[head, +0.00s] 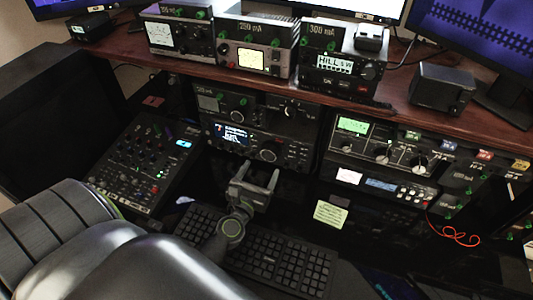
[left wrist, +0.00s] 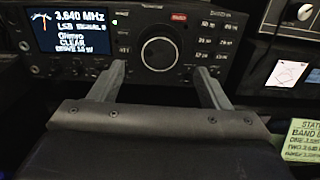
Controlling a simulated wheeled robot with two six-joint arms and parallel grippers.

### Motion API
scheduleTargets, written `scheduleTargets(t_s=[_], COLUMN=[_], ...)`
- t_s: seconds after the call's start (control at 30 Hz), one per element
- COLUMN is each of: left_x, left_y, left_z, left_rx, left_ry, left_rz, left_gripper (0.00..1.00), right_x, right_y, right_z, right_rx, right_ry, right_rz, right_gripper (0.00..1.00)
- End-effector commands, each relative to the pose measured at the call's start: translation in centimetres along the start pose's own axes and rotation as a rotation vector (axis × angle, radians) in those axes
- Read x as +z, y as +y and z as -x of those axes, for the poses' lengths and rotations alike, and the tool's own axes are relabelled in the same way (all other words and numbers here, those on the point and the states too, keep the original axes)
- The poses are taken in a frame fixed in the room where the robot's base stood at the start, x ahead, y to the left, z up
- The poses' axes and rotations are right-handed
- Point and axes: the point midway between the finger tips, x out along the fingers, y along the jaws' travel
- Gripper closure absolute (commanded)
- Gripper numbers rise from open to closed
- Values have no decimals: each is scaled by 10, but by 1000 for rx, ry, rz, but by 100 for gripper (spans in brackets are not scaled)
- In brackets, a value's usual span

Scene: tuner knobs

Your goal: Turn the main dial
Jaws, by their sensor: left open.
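The main dial is the large round dark knob (left wrist: 160,53) on the front of a black radio, right of its lit screen (left wrist: 70,27), which reads 3.640 MHz. In the head view the dial (head: 267,155) sits low on the radio's face. My left gripper (head: 257,173) is open in front of the radio, above the keyboard. In the left wrist view its two fingers (left wrist: 160,70) stand left and right of the dial and slightly below its centre. Nothing is between them. I cannot tell whether the fingertips reach the dial's depth. My right gripper is not in view.
A keyboard (head: 275,262) lies below the gripper. A mixer panel (head: 140,165) is to the left. More radio gear (head: 385,150) and a yellow note (head: 330,214) are to the right. A wooden shelf (head: 200,72) with meters overhangs the radio.

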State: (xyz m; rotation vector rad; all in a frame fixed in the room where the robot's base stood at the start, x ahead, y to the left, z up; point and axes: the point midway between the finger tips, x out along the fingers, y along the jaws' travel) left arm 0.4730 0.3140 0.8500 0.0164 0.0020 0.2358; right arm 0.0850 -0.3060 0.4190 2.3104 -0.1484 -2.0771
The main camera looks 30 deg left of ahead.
Motion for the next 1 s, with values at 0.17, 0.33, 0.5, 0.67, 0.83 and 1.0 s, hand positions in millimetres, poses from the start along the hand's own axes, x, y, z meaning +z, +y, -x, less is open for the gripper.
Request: scheduleTargets(t_s=[0.17,0.33,0.5,0.67,0.83,1.0], left_x=[2,1,0,0,0,0], left_y=[0,0,0,0,0,0], left_z=[-32,-50,-57,-58,-58,-57], left_rx=[0,-1,0,0,0,0], left_ry=[-1,-1,-1,0,0,0], left_rz=[-2,-1,-1,-1,-1,-1], left_gripper=[30,30,30,30,40,62], right_x=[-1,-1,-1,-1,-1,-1], right_y=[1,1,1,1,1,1], right_z=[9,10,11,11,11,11], right_rx=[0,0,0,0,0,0], right_ry=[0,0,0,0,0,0], right_rz=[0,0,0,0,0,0], right_gripper=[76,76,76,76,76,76])
